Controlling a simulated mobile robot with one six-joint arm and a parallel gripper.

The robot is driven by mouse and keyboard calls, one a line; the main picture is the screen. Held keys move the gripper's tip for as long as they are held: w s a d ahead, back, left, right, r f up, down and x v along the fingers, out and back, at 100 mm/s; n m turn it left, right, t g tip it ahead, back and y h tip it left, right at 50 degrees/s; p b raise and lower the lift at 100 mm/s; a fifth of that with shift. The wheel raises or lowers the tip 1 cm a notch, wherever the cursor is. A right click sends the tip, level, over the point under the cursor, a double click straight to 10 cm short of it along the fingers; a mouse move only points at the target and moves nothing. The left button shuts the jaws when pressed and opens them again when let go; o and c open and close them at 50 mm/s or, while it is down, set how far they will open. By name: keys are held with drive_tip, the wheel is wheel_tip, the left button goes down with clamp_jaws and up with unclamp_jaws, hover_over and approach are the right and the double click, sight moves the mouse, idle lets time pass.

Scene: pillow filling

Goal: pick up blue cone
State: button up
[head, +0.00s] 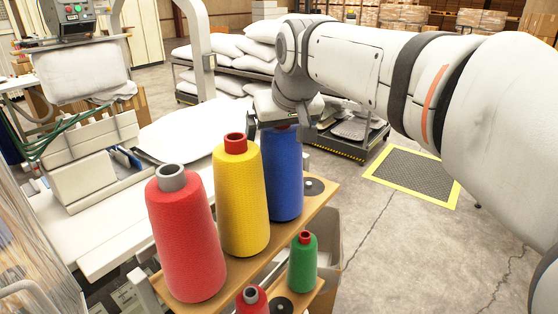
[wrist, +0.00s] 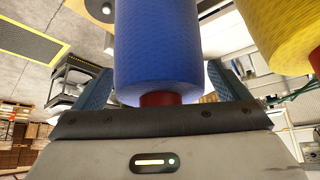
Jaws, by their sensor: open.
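The blue cone (head: 282,174) stands upright at the back of a wooden shelf, behind the yellow cone. My gripper (head: 281,127) is over the top of the blue cone, and the arm hides the cone's tip in the head view. In the wrist view the blue cone (wrist: 158,45) fills the middle, with its red tip (wrist: 160,98) close to my gripper's palm. The fingers of my gripper (wrist: 160,90) stand apart, one on each side of the cone's top.
A yellow cone (head: 240,200) stands close in front of the blue one, and a red cone (head: 182,235) is nearer. A small green cone (head: 302,262) and a small red cone (head: 252,300) are lower down. A white machine (head: 95,130) is at left. Open floor lies to the right.

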drive_tip(key=shift+w+f, duration=0.15)
drive_tip(key=shift+f, duration=0.05)
drive_tip(key=shift+c, duration=0.5)
drive_tip(key=shift+r, duration=0.1)
drive_tip(key=c, duration=1.9)
